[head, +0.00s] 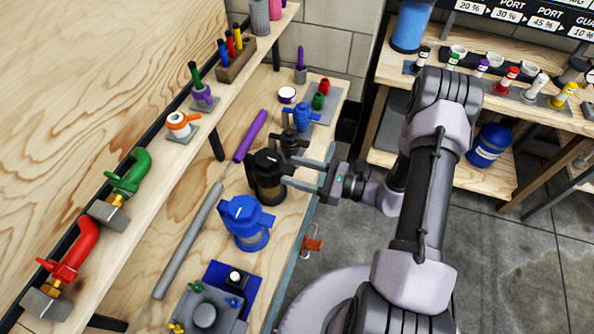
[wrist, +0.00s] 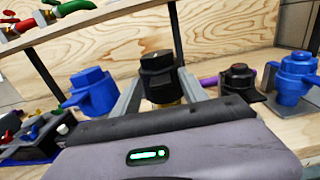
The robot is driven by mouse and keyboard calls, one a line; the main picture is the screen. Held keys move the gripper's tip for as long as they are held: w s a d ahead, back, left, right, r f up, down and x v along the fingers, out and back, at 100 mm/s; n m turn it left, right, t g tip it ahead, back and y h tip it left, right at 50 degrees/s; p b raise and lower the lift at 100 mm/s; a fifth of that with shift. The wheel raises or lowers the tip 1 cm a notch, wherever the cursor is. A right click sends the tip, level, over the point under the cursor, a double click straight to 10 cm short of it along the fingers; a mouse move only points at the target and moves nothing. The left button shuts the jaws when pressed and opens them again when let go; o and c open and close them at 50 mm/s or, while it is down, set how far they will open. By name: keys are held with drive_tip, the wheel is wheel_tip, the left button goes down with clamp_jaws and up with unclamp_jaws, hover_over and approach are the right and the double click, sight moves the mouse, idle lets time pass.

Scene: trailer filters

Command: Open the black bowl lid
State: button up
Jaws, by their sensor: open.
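The black-lidded bowl (head: 268,190) stands upright on the wooden bench, with a dark amber body under its black lid (head: 266,162). The lid is on the bowl and has a raised hexagonal top. In the wrist view the black lid (wrist: 157,76) rises straight ahead, between the two fingers. My gripper (head: 290,171) is open and reaches in from the right, at about the lid's height. One finger lies on each side of the lid in the wrist view (wrist: 160,92). I cannot tell whether either finger touches it. The bowl's lower body is mostly hidden behind my gripper in the wrist view.
A blue-lidded filter (head: 246,224) stands close in front of the bowl. A smaller black fitting (head: 291,142) and a blue valve (head: 302,116) stand just behind it. A purple rod (head: 250,136) and a grey rod (head: 188,240) lie on the bench. A shelf with valves (head: 125,178) runs along the left.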

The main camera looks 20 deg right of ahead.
clamp_jaws()
idle(1.3)
